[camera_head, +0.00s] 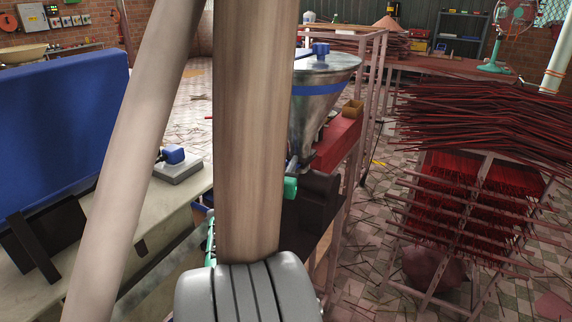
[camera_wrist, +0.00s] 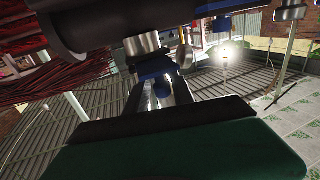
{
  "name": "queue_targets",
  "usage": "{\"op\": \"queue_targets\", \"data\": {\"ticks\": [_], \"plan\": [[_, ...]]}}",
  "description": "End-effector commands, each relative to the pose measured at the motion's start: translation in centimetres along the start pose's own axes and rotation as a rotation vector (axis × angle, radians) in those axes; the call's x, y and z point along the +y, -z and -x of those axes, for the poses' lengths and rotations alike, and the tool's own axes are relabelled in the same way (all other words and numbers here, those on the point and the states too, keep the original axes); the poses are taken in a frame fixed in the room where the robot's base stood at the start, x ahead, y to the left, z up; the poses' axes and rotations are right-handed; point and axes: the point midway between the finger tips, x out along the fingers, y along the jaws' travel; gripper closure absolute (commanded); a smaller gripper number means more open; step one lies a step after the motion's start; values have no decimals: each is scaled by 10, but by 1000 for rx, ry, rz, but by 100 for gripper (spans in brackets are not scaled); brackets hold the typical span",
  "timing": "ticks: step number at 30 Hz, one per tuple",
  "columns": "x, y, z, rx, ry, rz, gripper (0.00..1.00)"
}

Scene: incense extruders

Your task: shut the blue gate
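I cannot tell for sure which blue part is the gate. In the head view, a metal hopper (camera_head: 322,108) with a blue band (camera_head: 330,87) and a blue fitting (camera_head: 320,50) on top stands above a red and dark machine (camera_head: 338,140). A tall wood-textured column hides its left side. In the wrist view, a small blue part (camera_wrist: 161,87) shows between two bright metal strips, close in front of the camera. A dark cylinder (camera_wrist: 95,25) crosses above.
A rack of red incense sticks (camera_head: 480,190) stands at the right. A pale bench (camera_head: 80,225) at the left bears a grey block (camera_head: 180,170) with a blue top and a big blue panel (camera_head: 65,130). Sticks litter the tiled floor.

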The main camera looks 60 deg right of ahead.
Motion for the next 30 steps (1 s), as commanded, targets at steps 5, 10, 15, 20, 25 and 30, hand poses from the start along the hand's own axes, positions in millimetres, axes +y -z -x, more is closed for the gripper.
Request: {"op": "queue_targets", "data": {"ticks": [5,10,15,20,25,30], "plan": [[-1,0,1,-1,3,0,59],[-1,-1,1,-1,3,0,59],[-2,-1,17,0,6,0,59],[-2,-1,51,1,7,-2,59],[-2,0,75,1,5,-1,59],[0,-1,79,-1,2,-1,59]]}}
